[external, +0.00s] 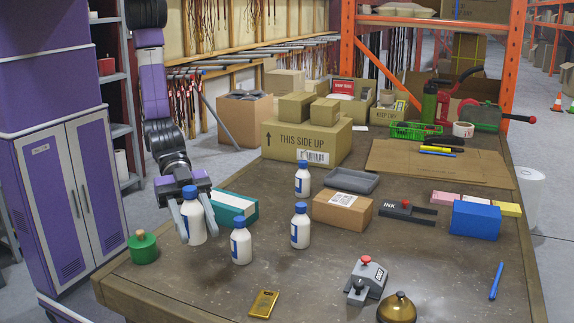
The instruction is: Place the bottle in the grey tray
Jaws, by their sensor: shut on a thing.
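My gripper (184,222) is shut on a white bottle (196,220) with a blue cap, at the left side of the table. The bottle is upright; whether its base touches the table I cannot tell. Three similar white bottles with blue caps and labels stand on the table: one (241,245) just right of my gripper, one (300,228) further right, and one (302,180) further back. The grey tray (352,179) lies behind the small cardboard box, right of the back bottle, and looks empty.
A small cardboard box (342,211) stands in front of the tray. A teal box (236,207) is behind my gripper. A green pot (143,247) is to its left. Large cartons (305,142) stand at the back. A stapler-like grey device (366,279) and a brass bell (397,308) are in front.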

